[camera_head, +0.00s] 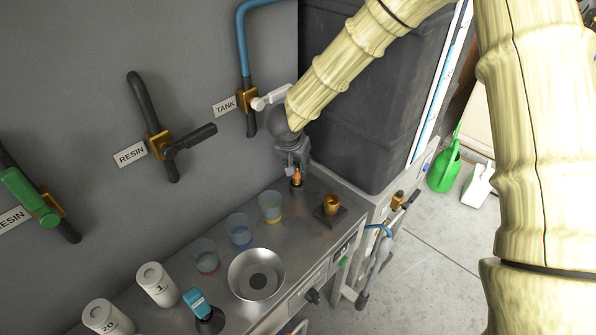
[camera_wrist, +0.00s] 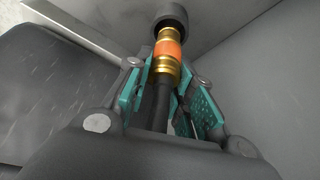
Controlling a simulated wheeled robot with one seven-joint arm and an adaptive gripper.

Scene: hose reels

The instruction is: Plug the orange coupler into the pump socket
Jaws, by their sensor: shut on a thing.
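The orange coupler (camera_wrist: 168,49) is brass with an orange band, and a black hose or stem runs back from it between the teal pads of my gripper (camera_wrist: 164,90). A dark cylinder (camera_wrist: 171,16) sits at its far end; I cannot tell whether it is the coupler's nose or a separate part. In the head view my gripper (camera_head: 294,168) is shut on the coupler (camera_head: 297,177), low over the back of the steel bench. A brass cup-shaped fitting (camera_head: 332,204) on a dark square base stands to its right, apart from it. I cannot tell if that is the pump socket.
Several clear cups, a metal bowl (camera_head: 257,274), white canisters (camera_head: 157,284) and a blue-topped tool (camera_head: 197,303) stand on the bench. Wall valves, including TANK (camera_head: 248,99) and RESIN (camera_head: 160,145), are to the left. A large dark tank (camera_head: 355,95) rises behind my arm.

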